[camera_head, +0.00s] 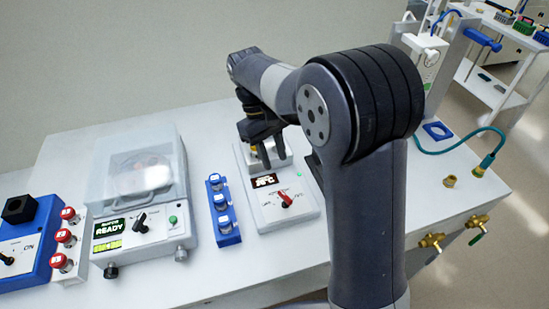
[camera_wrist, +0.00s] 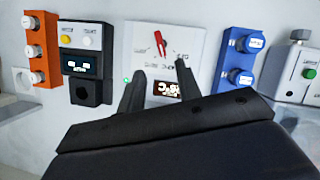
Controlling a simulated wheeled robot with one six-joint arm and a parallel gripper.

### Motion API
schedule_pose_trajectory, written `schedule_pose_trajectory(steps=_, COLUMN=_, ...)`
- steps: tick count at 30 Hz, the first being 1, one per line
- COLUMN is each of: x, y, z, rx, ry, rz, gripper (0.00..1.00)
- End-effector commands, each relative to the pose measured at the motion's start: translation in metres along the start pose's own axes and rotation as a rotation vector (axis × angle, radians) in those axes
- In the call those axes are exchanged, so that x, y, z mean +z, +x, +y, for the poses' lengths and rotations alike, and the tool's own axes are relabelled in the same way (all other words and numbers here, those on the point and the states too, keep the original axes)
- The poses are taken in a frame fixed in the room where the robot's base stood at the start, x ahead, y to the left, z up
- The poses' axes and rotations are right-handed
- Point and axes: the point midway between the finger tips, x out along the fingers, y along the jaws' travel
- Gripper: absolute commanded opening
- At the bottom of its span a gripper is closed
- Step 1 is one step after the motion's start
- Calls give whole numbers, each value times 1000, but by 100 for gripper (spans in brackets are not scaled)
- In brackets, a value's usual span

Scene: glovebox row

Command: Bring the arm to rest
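My arm reaches over the white bench, bent at the elbow, and its dark links fill the middle of the head view. My gripper (camera_head: 262,140) hangs over the back of a white device with a red knob (camera_head: 286,200). In the wrist view my gripper (camera_wrist: 158,82) has its two dark fingers apart, with nothing seen between them. The same device shows beyond the fingers, with its red knob (camera_wrist: 160,43) and lit display (camera_wrist: 167,89). Whether a fingertip touches the device cannot be told.
On the bench (camera_head: 215,275) stand a clear-lidded machine (camera_head: 140,170) reading READY, a blue rack (camera_head: 222,210) of capped vials and a blue box (camera_head: 25,245). The wrist view shows an orange rack (camera_wrist: 40,48) and a black unit (camera_wrist: 86,62). Brass valves (camera_head: 432,240) project at the right edge.

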Motion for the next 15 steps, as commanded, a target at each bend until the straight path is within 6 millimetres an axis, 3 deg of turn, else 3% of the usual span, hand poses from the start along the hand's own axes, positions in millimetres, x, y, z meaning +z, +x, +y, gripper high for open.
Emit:
schedule_pose_trajectory(steps=8, x=0, y=5, z=0, rx=-1, ry=0, rz=-2, gripper=33)
schedule_pose_trajectory(steps=15, x=1, y=40, z=0, rx=-2, ry=0, rz=-6, gripper=33)
